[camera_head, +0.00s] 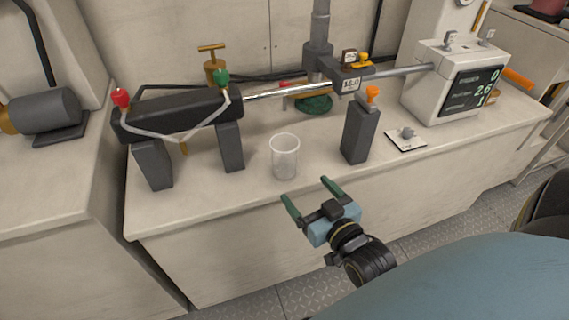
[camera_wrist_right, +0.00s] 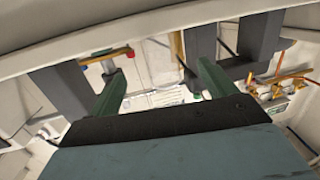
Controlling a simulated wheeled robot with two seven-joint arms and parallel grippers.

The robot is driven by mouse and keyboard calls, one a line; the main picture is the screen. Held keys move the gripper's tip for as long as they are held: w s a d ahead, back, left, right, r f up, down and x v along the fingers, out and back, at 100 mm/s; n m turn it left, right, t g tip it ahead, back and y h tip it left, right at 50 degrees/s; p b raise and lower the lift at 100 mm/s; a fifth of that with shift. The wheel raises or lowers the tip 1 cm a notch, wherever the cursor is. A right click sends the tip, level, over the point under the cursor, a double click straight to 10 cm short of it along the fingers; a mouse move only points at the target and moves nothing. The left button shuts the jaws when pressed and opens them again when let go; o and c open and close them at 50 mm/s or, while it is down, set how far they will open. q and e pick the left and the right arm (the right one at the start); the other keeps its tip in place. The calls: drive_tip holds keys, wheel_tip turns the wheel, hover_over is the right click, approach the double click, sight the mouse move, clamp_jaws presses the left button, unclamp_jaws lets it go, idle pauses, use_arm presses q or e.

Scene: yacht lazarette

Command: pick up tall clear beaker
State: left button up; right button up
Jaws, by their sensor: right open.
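The tall clear beaker (camera_head: 285,158) stands upright on the pale counter, near its front edge, between two dark grey blocks. My right gripper (camera_head: 305,189) is open and empty, with its two green fingers apart. It is just in front of the beaker and a little to its right, not around it. In the right wrist view the open fingers of the right gripper (camera_wrist_right: 160,88) show, but I cannot clearly make out the beaker there. My left gripper is not in view.
A grey support block (camera_head: 231,146) under a dark bar stands left of the beaker. A dark grey block (camera_head: 360,132) with an orange top stands to its right. A metal rod (camera_head: 290,92) crosses behind. The white display box (camera_head: 455,85) is at right. The counter front (camera_head: 220,215) is bare.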

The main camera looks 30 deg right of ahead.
sight(293, 159)
drive_tip(key=shift+t, duration=0.5)
drive_tip(key=w+r, duration=0.1)
drive_tip(key=w, duration=0.1)
drive_tip(key=w+r+b, duration=0.1)
drive_tip(key=w, duration=0.2)
drive_tip(key=w+d+r+b, duration=0.1)
drive_tip(key=w, duration=0.1)
drive_tip(key=shift+w+r, duration=0.15)
drive_tip(key=shift+w, duration=0.25)
drive_tip(key=w+b, duration=0.1)
drive_tip(key=w, duration=0.1)
drive_tip(key=w+f+b, duration=0.1)
drive_tip(key=w, duration=0.1)
drive_tip(key=shift+w, duration=0.65)
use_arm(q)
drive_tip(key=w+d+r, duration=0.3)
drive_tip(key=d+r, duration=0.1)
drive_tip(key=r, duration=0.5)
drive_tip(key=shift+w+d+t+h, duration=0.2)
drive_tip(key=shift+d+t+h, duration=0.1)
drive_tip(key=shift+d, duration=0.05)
use_arm(e)
drive_tip(key=c, duration=1.1)
